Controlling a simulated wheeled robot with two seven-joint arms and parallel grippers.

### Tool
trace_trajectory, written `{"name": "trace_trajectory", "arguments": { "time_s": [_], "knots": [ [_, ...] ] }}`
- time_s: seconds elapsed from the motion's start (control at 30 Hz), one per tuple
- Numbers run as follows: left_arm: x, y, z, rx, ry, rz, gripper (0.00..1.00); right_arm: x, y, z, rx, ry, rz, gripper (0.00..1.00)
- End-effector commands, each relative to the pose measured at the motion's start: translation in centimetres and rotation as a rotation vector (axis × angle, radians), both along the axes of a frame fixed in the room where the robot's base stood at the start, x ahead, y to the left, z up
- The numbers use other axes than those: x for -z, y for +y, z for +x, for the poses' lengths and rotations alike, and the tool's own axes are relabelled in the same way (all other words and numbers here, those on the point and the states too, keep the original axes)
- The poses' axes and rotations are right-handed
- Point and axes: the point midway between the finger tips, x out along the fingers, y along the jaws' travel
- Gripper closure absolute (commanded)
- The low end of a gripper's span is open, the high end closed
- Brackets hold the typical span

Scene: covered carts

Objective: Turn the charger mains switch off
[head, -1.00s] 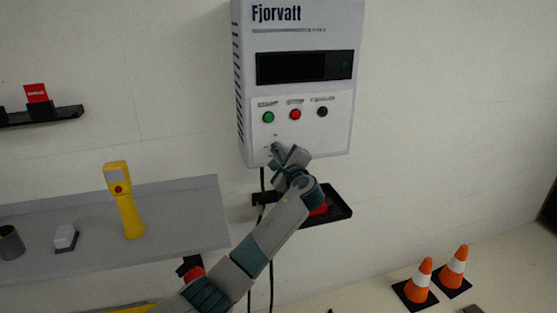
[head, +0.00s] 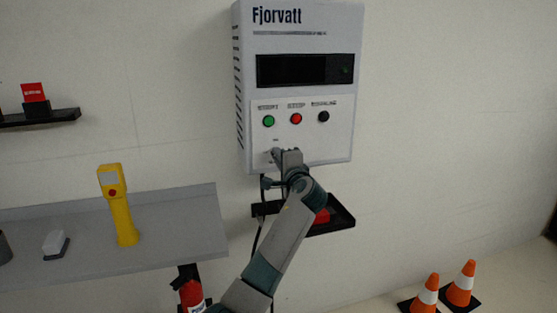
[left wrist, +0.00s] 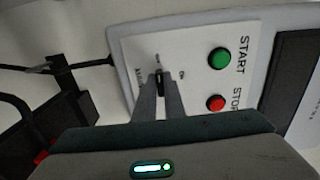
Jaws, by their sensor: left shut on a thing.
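The white Fjorvatt charger (head: 345,110) hangs on the wall, with a dark display, a green START button (head: 269,121), a red STOP button (head: 296,118) and a black button. The left wrist view shows the small dark mains switch (left wrist: 159,83) on the panel (left wrist: 135,52) beside the START and STOP buttons. My left gripper (left wrist: 160,88) is shut on this switch, with one finger on either side. In the head view, the left gripper (head: 276,153) is at the charger's lower panel and hides most of the switch. Its exact position is hard to read. My right gripper is not in view.
A small black shelf (head: 335,212) with a red thing on it is below the charger. A grey shelf (head: 180,220) at left holds a yellow handheld device (head: 118,210). Black cables hang under the charger. Orange cones (head: 462,282) stand at lower right.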

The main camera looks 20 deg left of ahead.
Motion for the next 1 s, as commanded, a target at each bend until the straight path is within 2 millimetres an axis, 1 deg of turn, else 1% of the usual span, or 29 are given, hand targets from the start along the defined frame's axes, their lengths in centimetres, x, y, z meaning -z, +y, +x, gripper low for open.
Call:
{"name": "trace_trajectory", "arguments": {
  "time_s": [0.27, 0.3, 0.37, 0.4, 0.77, 0.87, 1.0],
  "knots": [
    [0.2, 0.0, 0.0, 0.0, 0.002, -0.004, 1.0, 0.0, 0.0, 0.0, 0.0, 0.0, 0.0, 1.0],
    [0.2, 0.0, 0.0, 0.0, 0.002, -0.004, 0.88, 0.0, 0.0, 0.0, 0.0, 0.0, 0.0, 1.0],
    [0.2, 0.0, 0.0, 0.0, 0.003, -0.003, 0.74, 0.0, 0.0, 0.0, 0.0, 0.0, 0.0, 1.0],
    [0.2, 0.0, 0.0, 0.0, 0.002, -0.003, 0.72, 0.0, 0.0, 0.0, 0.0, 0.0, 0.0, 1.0],
    [0.1, -0.1, -0.1, 0.0, 0.001, -0.001, 0.72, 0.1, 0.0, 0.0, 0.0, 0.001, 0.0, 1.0],
    [0.2, -0.4, -0.5, 0.001, 0.001, -0.001, 0.72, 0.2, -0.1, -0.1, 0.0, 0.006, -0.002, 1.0],
    [0.2, -1.1, -1.5, 0.001, 0.0, -0.001, 0.72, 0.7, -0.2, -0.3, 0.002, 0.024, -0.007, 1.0]
  ]
}}
